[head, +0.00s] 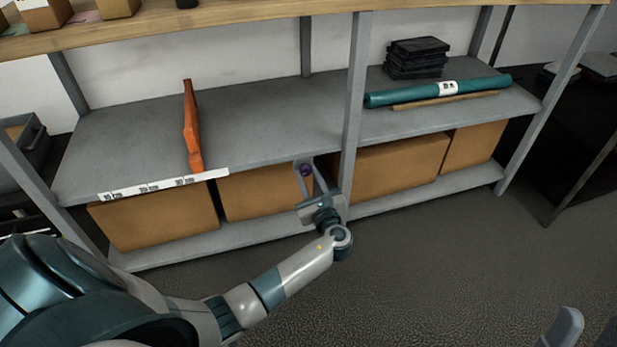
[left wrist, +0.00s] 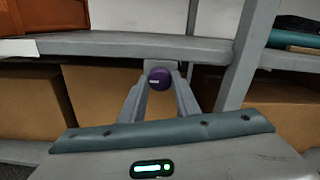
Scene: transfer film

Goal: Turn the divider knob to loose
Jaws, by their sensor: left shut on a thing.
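The purple round knob (head: 305,170) is at the front edge of the grey middle shelf, close to the upright post. It also shows in the left wrist view (left wrist: 160,78), with a small pale mark on its face and a grey plate behind it. My left gripper (head: 304,172) is shut on the knob, with one finger on each side of it. The orange divider (head: 191,128) stands upright on the left bay of the shelf, well left of the knob.
A white label strip (head: 163,185) runs along the shelf's front edge. Cardboard boxes (head: 262,192) fill the lower shelf. A teal roll (head: 420,93) and dark stacked cases (head: 417,57) lie in the right bay. The grey post (head: 354,100) stands just right of my left gripper.

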